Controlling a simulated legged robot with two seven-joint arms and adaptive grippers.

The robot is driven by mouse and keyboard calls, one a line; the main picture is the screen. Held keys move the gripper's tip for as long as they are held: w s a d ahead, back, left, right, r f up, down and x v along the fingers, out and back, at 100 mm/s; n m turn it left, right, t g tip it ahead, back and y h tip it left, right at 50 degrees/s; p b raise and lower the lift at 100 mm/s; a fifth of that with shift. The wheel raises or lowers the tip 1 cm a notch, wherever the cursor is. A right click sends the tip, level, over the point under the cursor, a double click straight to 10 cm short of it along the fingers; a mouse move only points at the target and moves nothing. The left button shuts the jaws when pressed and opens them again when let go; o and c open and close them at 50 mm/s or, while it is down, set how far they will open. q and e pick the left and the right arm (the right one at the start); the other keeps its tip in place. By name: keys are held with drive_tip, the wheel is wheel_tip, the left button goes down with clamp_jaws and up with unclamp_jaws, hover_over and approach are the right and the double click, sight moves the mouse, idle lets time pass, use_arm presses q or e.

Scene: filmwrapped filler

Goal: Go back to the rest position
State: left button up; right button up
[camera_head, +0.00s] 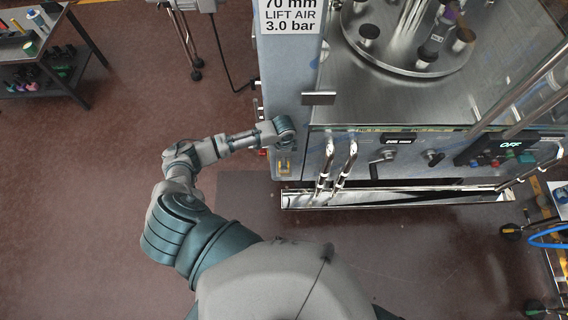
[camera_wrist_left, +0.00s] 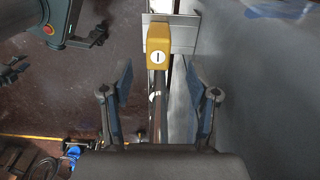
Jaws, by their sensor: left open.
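My left arm reaches from the bottom of the head view to the blue-grey column at the left of the steel machine (camera_head: 455,110). My left gripper (camera_wrist_left: 160,82) is open in the left wrist view, with one finger at each side and nothing held. A yellow block with a white "I" mark (camera_wrist_left: 158,47) shows beyond and between the fingers, apart from them. In the head view the wrist end covers part of the column, and the fingers cannot be made out. My right gripper is not seen.
The column bears a lift-air sign (camera_head: 290,15), and a small plate (camera_head: 318,98) juts from its side. A long steel trough (camera_head: 420,198) runs along the machine's front. A dark cart (camera_head: 45,65) stands at the far left. Open reddish floor (camera_head: 80,210) lies left of my arm.

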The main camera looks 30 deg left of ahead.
use_arm(q)
drive_tip(key=shift+r, duration=1.9)
